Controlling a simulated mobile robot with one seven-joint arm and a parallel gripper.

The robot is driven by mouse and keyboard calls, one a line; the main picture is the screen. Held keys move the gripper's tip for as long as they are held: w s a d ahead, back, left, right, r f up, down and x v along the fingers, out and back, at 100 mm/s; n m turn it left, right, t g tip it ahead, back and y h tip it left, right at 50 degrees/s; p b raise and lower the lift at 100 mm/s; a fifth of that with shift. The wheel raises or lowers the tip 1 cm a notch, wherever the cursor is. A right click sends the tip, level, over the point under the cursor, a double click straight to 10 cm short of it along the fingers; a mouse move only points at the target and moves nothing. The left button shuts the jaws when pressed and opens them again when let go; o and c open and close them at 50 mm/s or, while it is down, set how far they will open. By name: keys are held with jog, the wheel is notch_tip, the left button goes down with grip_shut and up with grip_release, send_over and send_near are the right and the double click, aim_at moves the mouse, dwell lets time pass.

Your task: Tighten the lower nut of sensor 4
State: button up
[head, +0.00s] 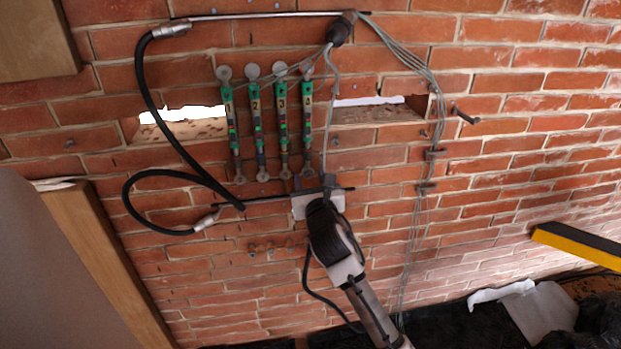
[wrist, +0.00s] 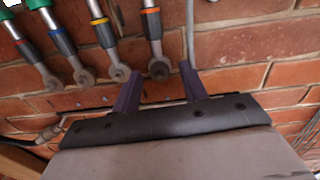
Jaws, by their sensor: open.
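Sensor 4 (head: 307,108) is the rightmost of the green and grey sensors mounted upright on the brick wall. Its lower end (wrist: 152,28) shows in the wrist view and ends in a round grey lower nut (wrist: 159,71). My gripper (wrist: 160,68) is open, with a purple finger on each side of this nut in the picture. I cannot tell whether the fingers touch it or how deep they reach. In the head view my gripper (head: 318,187) is just below sensor 4 and partly covers the area around the nut.
Sensors 1 (head: 230,118), 2 (head: 256,118) and 3 (head: 281,115) stand close on the left. A black hose (head: 160,110) loops at the left, and grey cables (head: 436,110) hang at the right. A thin bar (head: 265,198) crosses behind my gripper. A bolt (head: 465,115) sticks out at the right.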

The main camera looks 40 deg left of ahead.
grip_shut()
dwell(0.3)
